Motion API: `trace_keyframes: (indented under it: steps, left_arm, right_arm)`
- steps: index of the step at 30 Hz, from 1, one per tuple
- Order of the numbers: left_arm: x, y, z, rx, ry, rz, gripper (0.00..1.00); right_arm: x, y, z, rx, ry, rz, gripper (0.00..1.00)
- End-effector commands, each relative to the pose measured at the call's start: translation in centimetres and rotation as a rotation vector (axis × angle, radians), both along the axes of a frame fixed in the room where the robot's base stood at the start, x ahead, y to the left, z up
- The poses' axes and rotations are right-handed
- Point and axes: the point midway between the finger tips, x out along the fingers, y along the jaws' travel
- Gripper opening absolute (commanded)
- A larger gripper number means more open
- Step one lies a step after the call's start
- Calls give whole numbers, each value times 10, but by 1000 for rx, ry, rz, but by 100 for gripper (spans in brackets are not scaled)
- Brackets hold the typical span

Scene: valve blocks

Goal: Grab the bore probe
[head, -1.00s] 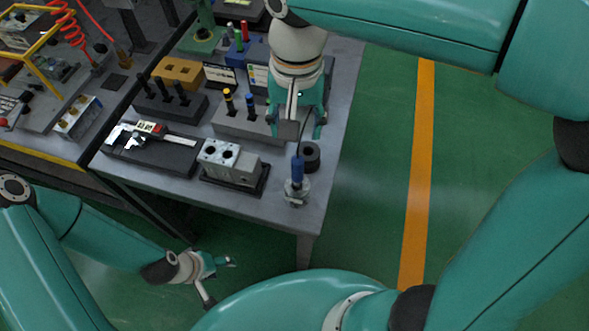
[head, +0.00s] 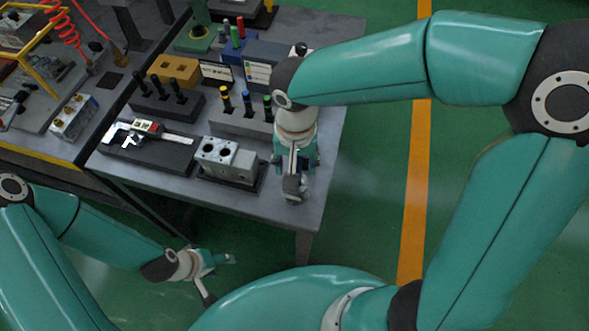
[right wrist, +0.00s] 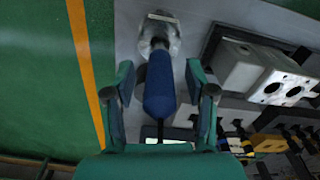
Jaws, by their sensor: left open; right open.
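The bore probe, with a blue handle (right wrist: 160,86) and a grey metal foot (right wrist: 157,35), stands at the front right corner of the bench. In the head view its handle is hidden behind my right gripper (head: 296,166), and only the foot (head: 296,194) shows. In the right wrist view the open fingers (right wrist: 163,82) lie on both sides of the blue handle, with a visible gap on each side. My left gripper (head: 222,266) is open and empty, low in front of the bench.
A grey valve block with two bores (head: 216,150) stands left of the probe. A rack (head: 235,122) with colour-topped pins is behind it. A caliper (head: 165,135) lies on a dark pad. The floor right of the bench is clear, with an orange line (head: 413,200).

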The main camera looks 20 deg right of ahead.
Motion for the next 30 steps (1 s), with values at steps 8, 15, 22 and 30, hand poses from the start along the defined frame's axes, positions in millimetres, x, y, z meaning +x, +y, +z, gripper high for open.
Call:
trace_keyframes:
  steps: [8, 15, 22, 30]
  left_arm:
    - [0, 0, 0, 0, 0, 0, 57]
    - [0, 0, 0, 0, 0, 0, 57]
    - [0, 0, 0, 0, 0, 0, 57]
    - [0, 0, 0, 0, 0, 0, 57]
  right_arm:
    - [0, 0, -3, 1, -1, -1, 52]
    - [0, 0, -2, 1, -1, 0, 12]
    - [0, 0, -2, 1, -3, 0, 0]
    - [1, 0, 0, 1, -3, -1, 0]
